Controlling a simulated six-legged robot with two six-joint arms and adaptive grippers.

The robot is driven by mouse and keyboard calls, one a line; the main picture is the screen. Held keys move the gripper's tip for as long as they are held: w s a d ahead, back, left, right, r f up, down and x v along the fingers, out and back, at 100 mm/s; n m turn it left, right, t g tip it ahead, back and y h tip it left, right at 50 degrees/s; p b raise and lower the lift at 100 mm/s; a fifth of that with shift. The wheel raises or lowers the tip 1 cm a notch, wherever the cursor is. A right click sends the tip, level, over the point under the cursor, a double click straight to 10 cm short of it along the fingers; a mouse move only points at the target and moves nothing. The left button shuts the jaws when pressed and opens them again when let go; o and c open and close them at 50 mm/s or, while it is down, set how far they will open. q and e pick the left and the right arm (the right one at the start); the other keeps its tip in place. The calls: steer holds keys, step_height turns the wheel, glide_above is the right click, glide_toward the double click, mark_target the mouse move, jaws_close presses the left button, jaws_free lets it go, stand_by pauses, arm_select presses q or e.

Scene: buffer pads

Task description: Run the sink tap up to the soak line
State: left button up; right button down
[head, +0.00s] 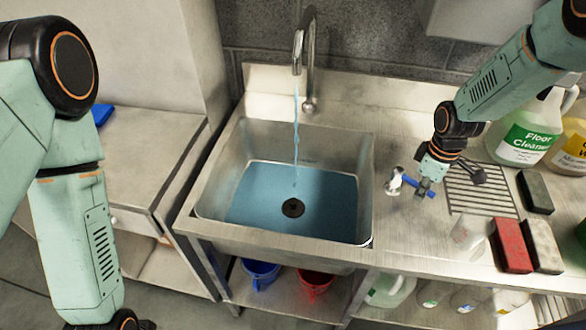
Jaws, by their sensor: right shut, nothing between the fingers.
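The steel sink tap (309,50) stands behind the sink, and a thin stream of water (296,130) falls from its spout. The sink basin (340,140) holds blue-tinted water (255,200), with a dark round drain (293,208) showing through. A pale line (262,163) runs along the basin walls at about the water's edge; I cannot tell whether it is the soak line. A valve with a blue lever (411,184) sits on the counter right of the sink. My right gripper (424,188) is shut and empty at the lever's right end. My left gripper is out of view.
A floor cleaner jug (524,135) stands behind. Blue (260,273) and red buckets (314,285) are below the sink.

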steer(key=shift+w+d, duration=0.3)
steer(key=shift+d, duration=0.1)
steer(key=shift+w+d+b, duration=0.15)
steer(key=shift+d+b, duration=0.2)
steer(key=shift+d, duration=0.15)
steer(key=shift+a+r+p, duration=0.1)
steer(key=shift+r+p, duration=0.3)
steer(key=shift+p, duration=0.05)
steer(key=r+p, duration=0.1)
steer(key=a+r+p, duration=0.1)
steer(key=r, duration=0.1)
steer(key=s+r+p, duration=0.1)
steer(key=p, duration=0.1)
steer(key=shift+a+r, duration=0.15)
steer(key=shift+a, duration=0.25)
